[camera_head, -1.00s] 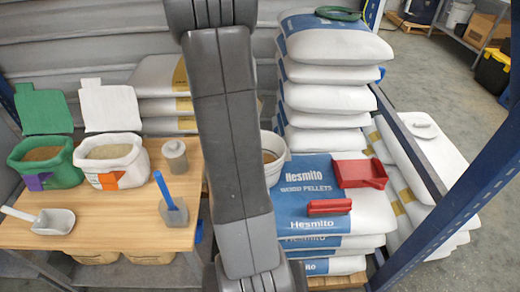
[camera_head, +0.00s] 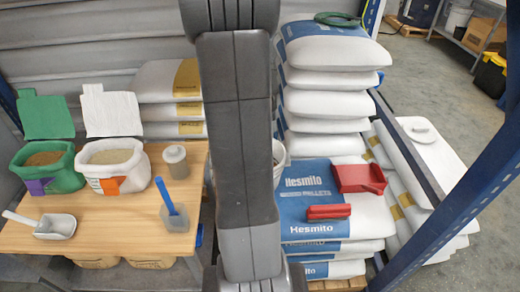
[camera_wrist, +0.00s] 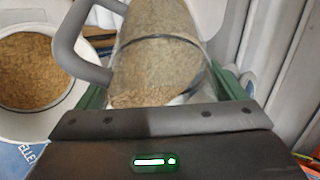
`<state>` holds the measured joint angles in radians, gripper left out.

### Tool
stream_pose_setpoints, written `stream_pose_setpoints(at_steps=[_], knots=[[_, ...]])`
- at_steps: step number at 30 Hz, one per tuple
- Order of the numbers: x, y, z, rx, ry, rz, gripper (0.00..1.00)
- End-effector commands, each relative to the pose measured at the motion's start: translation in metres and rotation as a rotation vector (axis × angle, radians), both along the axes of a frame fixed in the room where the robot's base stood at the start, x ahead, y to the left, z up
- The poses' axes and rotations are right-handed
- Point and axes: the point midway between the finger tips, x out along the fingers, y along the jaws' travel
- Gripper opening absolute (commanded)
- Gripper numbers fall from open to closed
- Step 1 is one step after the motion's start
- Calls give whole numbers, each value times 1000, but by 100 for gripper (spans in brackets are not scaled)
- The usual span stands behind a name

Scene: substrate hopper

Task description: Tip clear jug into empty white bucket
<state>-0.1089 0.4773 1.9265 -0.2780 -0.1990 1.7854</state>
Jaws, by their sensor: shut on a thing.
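A clear jug (camera_wrist: 160,65) with a grey handle, holding tan granules, is between the green-edged fingers of my gripper (camera_wrist: 165,92) in the wrist view. My gripper is shut on it. I cannot tell how far the jug is tilted. A white bucket (camera_wrist: 32,128) stands left of the jug in the wrist view, apart from it. Brown pellets show inside the bucket. In the head view only a sliver of the bucket (camera_head: 279,160) shows beside my arm. My gripper and the jug are hidden behind my arm there.
Stacked white and blue sacks (camera_head: 325,105) stand right of my arm. A red scoop (camera_head: 358,178) lies on a lower sack. A wooden table (camera_head: 110,225) at left bears open bags, a lidded pot and scoops. A blue rack post (camera_head: 440,205) crosses the right side.

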Motion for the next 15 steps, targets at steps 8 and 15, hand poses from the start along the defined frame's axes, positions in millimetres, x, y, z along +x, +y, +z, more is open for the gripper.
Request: stream_pose_setpoints(at_steps=[8,15], knots=[[-4,-4,-18,112,-147,-2,49],[-8,-6,-27,196,-257,0,49]])
